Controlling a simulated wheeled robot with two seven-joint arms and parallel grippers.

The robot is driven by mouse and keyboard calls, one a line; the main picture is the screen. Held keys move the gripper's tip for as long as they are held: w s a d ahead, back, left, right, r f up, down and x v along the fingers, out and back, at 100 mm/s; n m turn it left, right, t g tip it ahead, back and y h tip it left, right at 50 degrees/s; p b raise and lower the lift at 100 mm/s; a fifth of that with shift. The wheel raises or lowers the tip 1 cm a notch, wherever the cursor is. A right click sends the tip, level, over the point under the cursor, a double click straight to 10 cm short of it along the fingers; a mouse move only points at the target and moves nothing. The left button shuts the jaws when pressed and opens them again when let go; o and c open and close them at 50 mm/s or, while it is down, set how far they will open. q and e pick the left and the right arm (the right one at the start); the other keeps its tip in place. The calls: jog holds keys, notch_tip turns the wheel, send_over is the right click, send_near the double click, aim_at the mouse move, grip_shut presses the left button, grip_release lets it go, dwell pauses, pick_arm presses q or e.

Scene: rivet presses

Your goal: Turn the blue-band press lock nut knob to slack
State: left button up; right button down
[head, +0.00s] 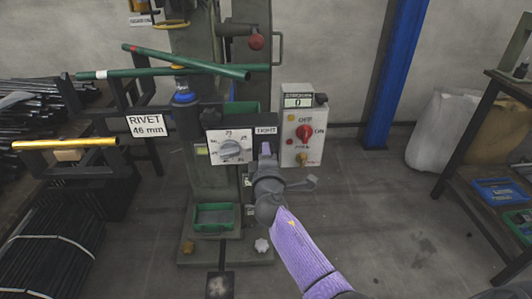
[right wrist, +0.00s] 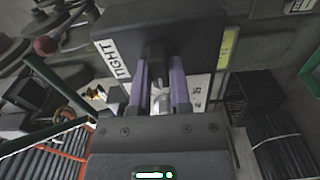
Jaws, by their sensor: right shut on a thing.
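The press with the blue band (head: 185,97) stands in the middle of the head view. Its dark housing carries a white numbered dial (head: 232,147) and a TIGHT label (head: 265,130), also seen in the right wrist view (right wrist: 117,67). My right gripper (head: 265,149) is at the housing, just below that label. In the head view my gripper hides the knob. Its exact turn angle is hard to tell. My left gripper is out of view.
A control box (head: 302,155) with a red switch stands close right of my right gripper. Green bars (head: 180,63) cross the press top. A yellow bar (head: 65,143) sits on the left rack. A green bin (head: 214,218) is below. The floor (head: 390,230) at right is clear.

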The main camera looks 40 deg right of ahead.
jog(key=shift+n, duration=0.4)
jog(key=c, duration=0.6)
grip_release()
jog(key=shift+o, duration=0.2)
jog(key=shift+s+a, duration=0.1)
jog(key=p+v, duration=0.2)
jog(key=v, duration=0.7)
jog(key=shift+s+p, duration=0.3)
jog(key=shift+s, duration=0.05)
jog(key=shift+a+f, duration=0.15)
